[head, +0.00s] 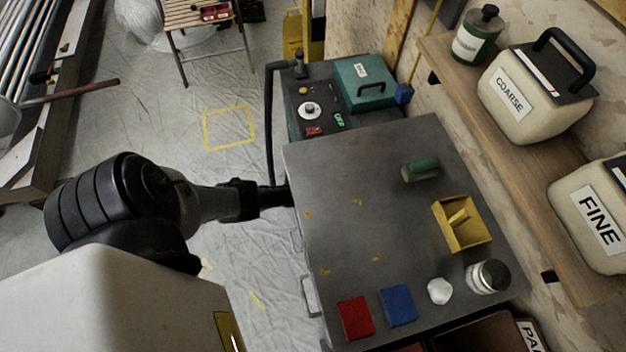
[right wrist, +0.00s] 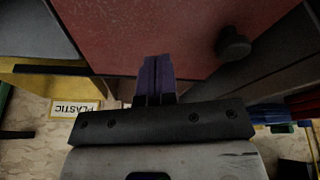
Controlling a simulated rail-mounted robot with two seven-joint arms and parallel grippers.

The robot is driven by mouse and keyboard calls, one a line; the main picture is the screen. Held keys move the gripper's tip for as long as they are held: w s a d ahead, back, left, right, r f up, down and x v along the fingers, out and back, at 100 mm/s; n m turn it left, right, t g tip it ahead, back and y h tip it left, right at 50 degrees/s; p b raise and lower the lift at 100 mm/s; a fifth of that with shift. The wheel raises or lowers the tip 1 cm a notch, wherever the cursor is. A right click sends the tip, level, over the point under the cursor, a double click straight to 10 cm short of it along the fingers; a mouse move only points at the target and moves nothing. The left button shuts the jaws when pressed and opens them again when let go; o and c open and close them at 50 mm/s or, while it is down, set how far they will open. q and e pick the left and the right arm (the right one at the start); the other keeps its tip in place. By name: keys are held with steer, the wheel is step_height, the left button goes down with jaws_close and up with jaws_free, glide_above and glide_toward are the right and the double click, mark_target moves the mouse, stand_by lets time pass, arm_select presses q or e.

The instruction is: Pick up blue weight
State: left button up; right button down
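The blue weight appears to be the flat blue block (head: 398,304) lying near the front edge of the grey tabletop (head: 350,240) in the head view. It sits just right of a red block (head: 355,317). My left gripper (head: 280,196) is at the tabletop's left edge, well up and left of the blue block. Its fingers are dark and too small to tell open from shut. My right gripper (right wrist: 155,80) shows only in the right wrist view, its two purplish fingers together with nothing visible between them, below a red panel.
A shelf (head: 540,180) with containers runs along the right. The tabletop's middle is mostly clear.

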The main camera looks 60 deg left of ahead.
arm_select(q)
jaws_close()
stand_by(1.3)
steer(key=shift+w+r, duration=0.1)
